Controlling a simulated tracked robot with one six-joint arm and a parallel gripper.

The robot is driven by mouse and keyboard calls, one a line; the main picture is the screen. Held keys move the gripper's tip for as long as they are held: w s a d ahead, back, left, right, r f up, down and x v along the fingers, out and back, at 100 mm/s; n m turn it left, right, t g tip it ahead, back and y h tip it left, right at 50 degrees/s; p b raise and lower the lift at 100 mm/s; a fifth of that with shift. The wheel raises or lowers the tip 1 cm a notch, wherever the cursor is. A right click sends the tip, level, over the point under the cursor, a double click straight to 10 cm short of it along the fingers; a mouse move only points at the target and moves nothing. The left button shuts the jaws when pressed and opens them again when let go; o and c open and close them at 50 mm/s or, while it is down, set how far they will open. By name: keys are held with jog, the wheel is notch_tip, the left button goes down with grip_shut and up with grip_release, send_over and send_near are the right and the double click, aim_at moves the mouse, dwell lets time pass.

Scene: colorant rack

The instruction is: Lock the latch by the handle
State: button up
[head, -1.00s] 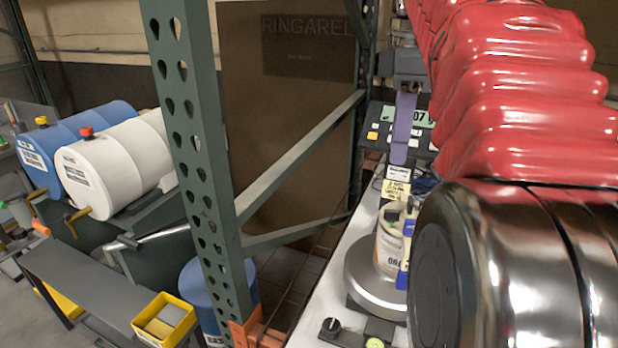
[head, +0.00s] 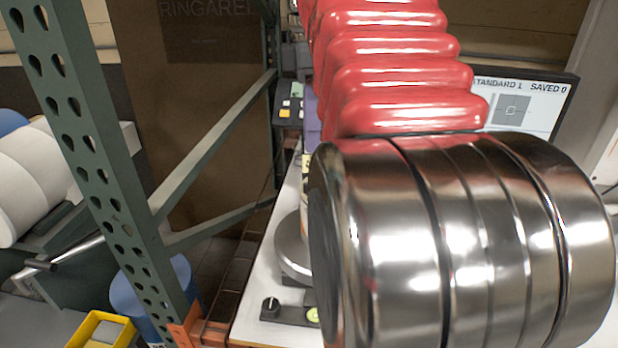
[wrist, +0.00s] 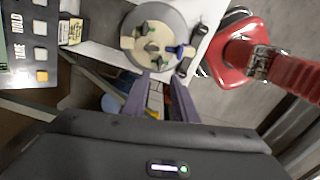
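A round can with a pale top (wrist: 150,58) stands on a grey round plate in the wrist view. Green pieces and a blue piece (wrist: 178,51) sit on its top. I cannot tell which piece is the latch handle, or whether it is locked. My gripper (wrist: 160,76) has two purple fingers set apart, with nothing visibly held between them. Their tips are at the near side of the can; contact is unclear. In the head view my arm hides most of the can, and the grey plate (head: 292,252) shows beside it.
A console with buttons (wrist: 22,45) is at the left in the wrist view. A green perforated rack post (head: 92,165) stands left of the white bench (head: 255,298) in the head view. A screen (head: 525,105) is behind my arm. A yellow bin (head: 100,330) is low left.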

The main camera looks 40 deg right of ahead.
notch_tip(320, 180, down, 10)
jog(key=shift+f, duration=0.1)
dwell(0.4)
jog(key=shift+c, duration=0.2)
